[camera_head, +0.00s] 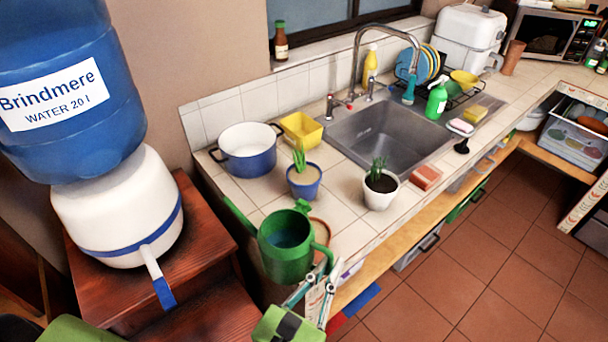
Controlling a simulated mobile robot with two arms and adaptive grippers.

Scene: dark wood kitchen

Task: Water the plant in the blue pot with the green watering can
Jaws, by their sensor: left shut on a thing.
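The green watering can (284,258) is in front of the counter's near edge, its open top facing up and a dark bluish surface showing inside. My left gripper (322,284) is shut on its handle, at the can's right side. A long green part of the can points to the upper left. The blue pot (304,190) with a spiky green plant (300,157) stands upright on the tiled counter, behind and apart from the can. My right gripper is not in view.
A white pot with a plant (380,190) stands right of the blue pot. A blue-and-white cooking pot (248,160) and a yellow container (301,130) stand behind. The sink (385,135) lies beyond. A water dispenser (115,205) on a wooden stand is at left.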

